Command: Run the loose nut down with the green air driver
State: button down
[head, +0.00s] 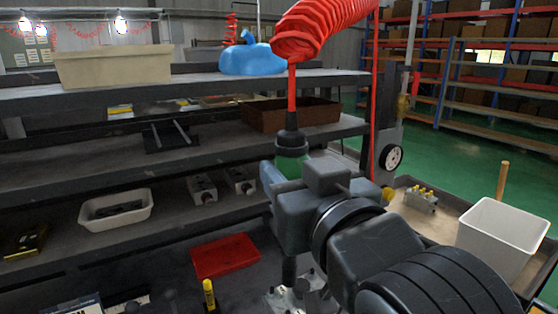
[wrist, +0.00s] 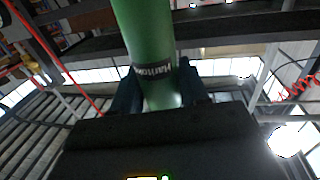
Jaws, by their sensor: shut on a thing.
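The green air driver (head: 291,165) is upright in my gripper (head: 277,182), hanging from a red hose with a thick coil above it. In the wrist view the green driver body (wrist: 146,32), with a black label band, stands between two dark fingers of my gripper (wrist: 160,90). The fingers are shut on it. The driver's dark lower shaft (head: 289,270) points down at a grey valve block (head: 283,300) at the bottom edge, partly hidden by my arm. I cannot tell whether the shaft touches a nut. The loose nut cannot be made out.
A white tray (head: 116,209) stands farther left. At right are a white bin (head: 501,238) and another block with yellow fittings (head: 421,199). Dark shelves (head: 190,88) rise behind.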

jog(key=shift+r+p, duration=0.2)
jog(key=shift+p, duration=0.1)
jog(key=shift+f+b, duration=1.8)
jog(key=shift+f, duration=0.65)
jog(key=shift+p, duration=0.3)
jog(key=shift+f+b, duration=1.05)
jog(key=shift+f, duration=0.6)
jog(key=shift+r, duration=0.1)
dwell(0.5)
